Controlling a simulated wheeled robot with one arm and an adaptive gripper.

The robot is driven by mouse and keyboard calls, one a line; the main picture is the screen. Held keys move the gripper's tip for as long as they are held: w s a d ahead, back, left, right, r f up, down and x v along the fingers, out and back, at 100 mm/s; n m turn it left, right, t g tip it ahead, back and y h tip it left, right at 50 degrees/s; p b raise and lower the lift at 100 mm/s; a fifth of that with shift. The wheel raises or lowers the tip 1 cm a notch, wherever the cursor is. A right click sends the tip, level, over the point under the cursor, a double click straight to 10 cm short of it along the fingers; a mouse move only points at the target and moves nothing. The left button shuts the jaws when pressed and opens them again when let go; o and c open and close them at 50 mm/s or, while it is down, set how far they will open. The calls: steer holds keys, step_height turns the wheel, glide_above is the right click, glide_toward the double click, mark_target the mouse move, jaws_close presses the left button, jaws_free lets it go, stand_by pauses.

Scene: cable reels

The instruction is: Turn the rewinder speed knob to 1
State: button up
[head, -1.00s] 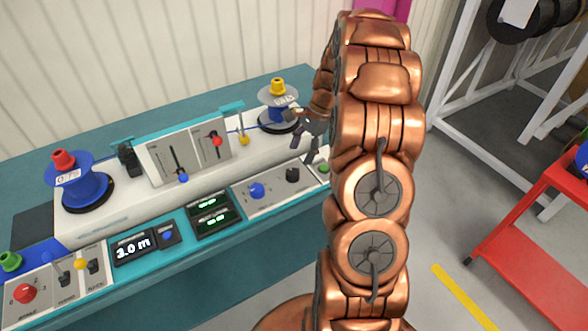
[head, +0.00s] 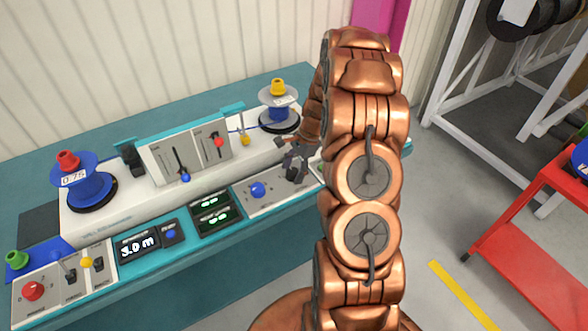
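The rewinder has a teal and white control console (head: 105,222). On its front right panel are a blue knob (head: 257,190) and a black knob (head: 292,176). A red knob (head: 33,291) is on the front left panel. The labels are too small to read, so I cannot tell which knob is the speed knob or its setting. My gripper (head: 295,163) points down at the black knob, its dark fingers at or just above it and partly covering it. Whether they touch the knob, and how far apart they are, is unclear.
A blue reel (head: 88,187) stands left and a grey-rimmed reel (head: 279,100) stands behind my gripper. Sliders with blue (head: 185,178) and red (head: 219,142) tips rise mid-console. The display (head: 138,247) reads 3.0 m. A red cart (head: 530,240) stands right.

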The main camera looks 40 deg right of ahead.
steer(key=c, duration=1)
steer(key=shift+f+n+b, duration=0.1)
steer(key=shift+n+b, duration=0.2)
steer(key=shift+b, duration=0.15)
steer(key=shift+w+f+n+g+b, duration=0.15)
steer(key=shift+n+g+b, duration=0.15)
steer(key=shift+n+b, duration=0.4)
steer(key=n+g+b, duration=0.1)
steer(key=n+b, duration=0.3)
steer(key=shift+g+b, duration=0.3)
steer(key=shift+b, duration=0.05)
steer(key=n+g+h+b, duration=0.1)
steer(key=n+b, duration=0.1)
steer(key=n, duration=0.1)
steer(key=shift+b, duration=0.4)
steer(key=shift+r+n+g+h+b, duration=0.15)
steer(key=shift+n+g+b, duration=0.2)
steer(key=shift+n, duration=0.35)
steer(key=shift+r+n+g+h+b, duration=0.15)
steer(key=shift+n+b, duration=0.25)
steer(key=shift+n, duration=0.3)
